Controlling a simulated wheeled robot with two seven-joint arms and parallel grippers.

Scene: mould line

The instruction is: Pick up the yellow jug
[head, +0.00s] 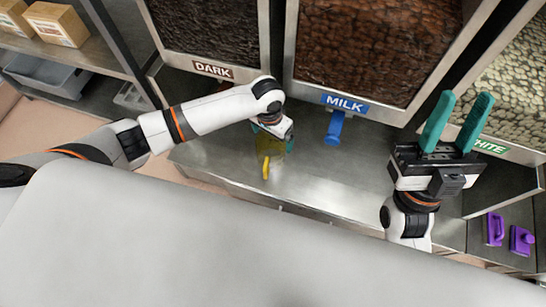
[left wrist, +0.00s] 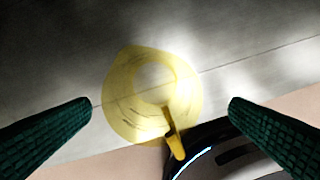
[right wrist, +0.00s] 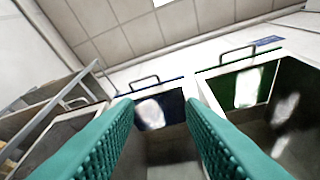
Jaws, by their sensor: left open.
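The yellow jug (head: 268,156) stands on the steel counter below the dispensers, partly hidden by my left gripper in the head view. In the left wrist view the jug (left wrist: 120,95) is seen from above, round and translucent, with its handle toward the bottom. My left gripper (left wrist: 160,108) is open, with one finger on each side of the jug in that view; I cannot tell whether either touches it. In the head view my left gripper (head: 270,140) points down at the jug. My right gripper (head: 458,118) is open and empty, its fingers raised in front of the white dispenser.
Bins labelled dark (head: 212,69), milk (head: 345,102) and white (head: 490,146) line the back of the steel counter (head: 225,165). A blue spout (head: 334,127) hangs under milk. Purple objects (head: 495,229) lie at the right. The counter between my grippers is clear.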

